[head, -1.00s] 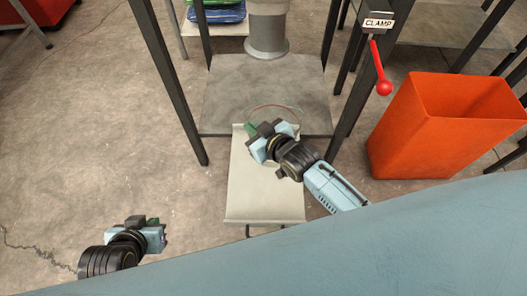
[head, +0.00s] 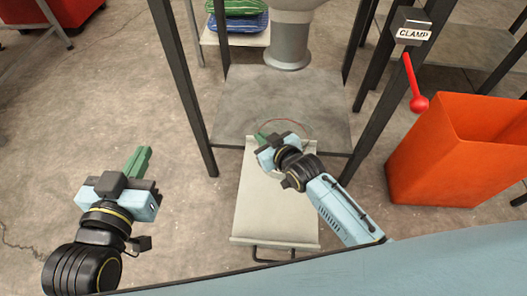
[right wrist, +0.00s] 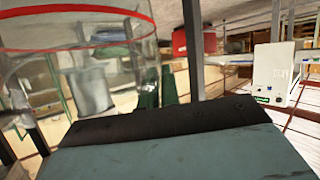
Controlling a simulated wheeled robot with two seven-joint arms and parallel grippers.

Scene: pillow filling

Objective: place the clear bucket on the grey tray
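The clear bucket (right wrist: 95,70) is see-through with a red rim and fills the left of the right wrist view. In the head view only its faint rim (head: 287,120) shows clearly, over the front of the grey tray (head: 235,105), a flat plate under the metal spout. Whether its base touches the tray I cannot tell. My right gripper (head: 262,139) is at the bucket's near left side; its green fingers (right wrist: 157,87) are close together at the bucket wall and look shut on it. My left gripper (head: 139,160) is empty, its green fingers together, over bare floor left of the frame.
A pale board (head: 272,215) extends toward me from the tray's front edge. Dark frame legs (head: 185,90) flank the tray. A red clamp lever (head: 415,90) and an orange bin (head: 440,165) stand at right. Folded fabric (head: 238,22) lies behind. Floor at left is clear.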

